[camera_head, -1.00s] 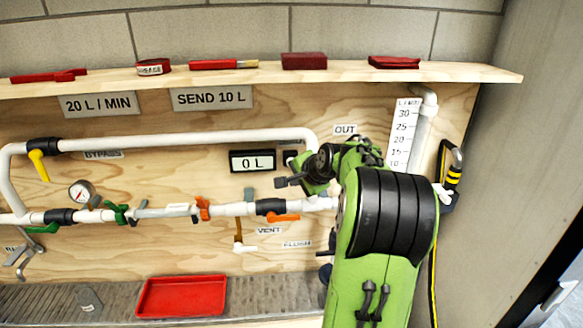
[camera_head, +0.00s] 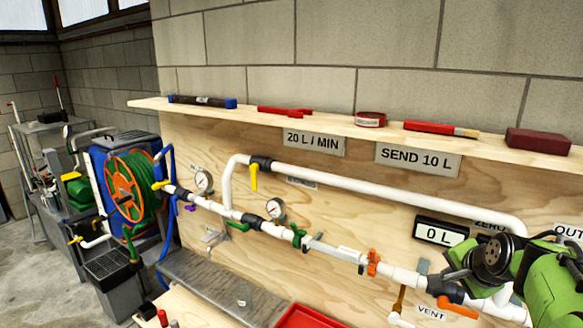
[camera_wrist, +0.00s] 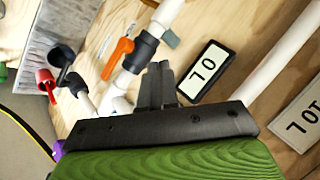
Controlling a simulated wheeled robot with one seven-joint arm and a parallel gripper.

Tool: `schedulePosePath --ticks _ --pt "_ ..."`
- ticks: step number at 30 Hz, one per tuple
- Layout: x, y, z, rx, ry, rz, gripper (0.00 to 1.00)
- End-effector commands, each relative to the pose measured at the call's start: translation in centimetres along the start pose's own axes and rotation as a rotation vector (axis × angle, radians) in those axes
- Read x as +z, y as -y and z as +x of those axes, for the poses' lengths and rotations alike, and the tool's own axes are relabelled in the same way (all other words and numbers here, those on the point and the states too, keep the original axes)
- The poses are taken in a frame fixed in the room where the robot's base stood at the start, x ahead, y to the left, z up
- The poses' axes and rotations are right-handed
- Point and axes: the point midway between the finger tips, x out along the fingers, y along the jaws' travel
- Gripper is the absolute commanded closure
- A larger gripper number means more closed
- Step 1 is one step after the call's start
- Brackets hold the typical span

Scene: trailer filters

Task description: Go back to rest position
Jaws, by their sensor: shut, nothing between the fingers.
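My gripper (camera_wrist: 157,86) shows in the wrist view, its dark grey fingers closed together with nothing between them. It points toward the plywood panel, near the white pipe (camera_wrist: 275,62), an orange-handled valve (camera_wrist: 122,52) and the "0 L" display (camera_wrist: 207,70). In the head view my green arm is at the lower right, in front of the panel near the display (camera_head: 440,234). The fingers are not clear in the head view. The wrist view does not show clearly whether the gripper touches the pipe or valve.
The wooden shelf (camera_head: 350,128) holds several red tools. White pipes with valves and gauges (camera_head: 275,209) run along the panel. A red tray (camera_head: 305,316) lies below. A hose reel (camera_head: 133,187) stands at left, with open floor (camera_head: 45,255) beyond.

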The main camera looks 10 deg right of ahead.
Motion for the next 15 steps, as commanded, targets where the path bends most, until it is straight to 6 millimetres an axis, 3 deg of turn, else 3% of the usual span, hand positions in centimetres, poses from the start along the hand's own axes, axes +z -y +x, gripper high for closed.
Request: schedulePosePath --ticks 1,3,6,8,12,15 --pt "3.6 1.3 -1.6 0.016 0.025 -0.124 1.0" --pt "8.1 1.7 -3.8 0.045 0.06 -0.296 1.0" --pt "14.2 0.9 -7.5 0.072 0.112 -0.541 1.0" --pt "17.5 -0.4 -9.8 0.076 0.145 -0.689 1.0" --pt "23.3 -5.1 -14.4 0.057 0.227 -1.002 1.0" --pt "25.5 -8.4 -16.2 0.032 0.279 -1.163 1.0"
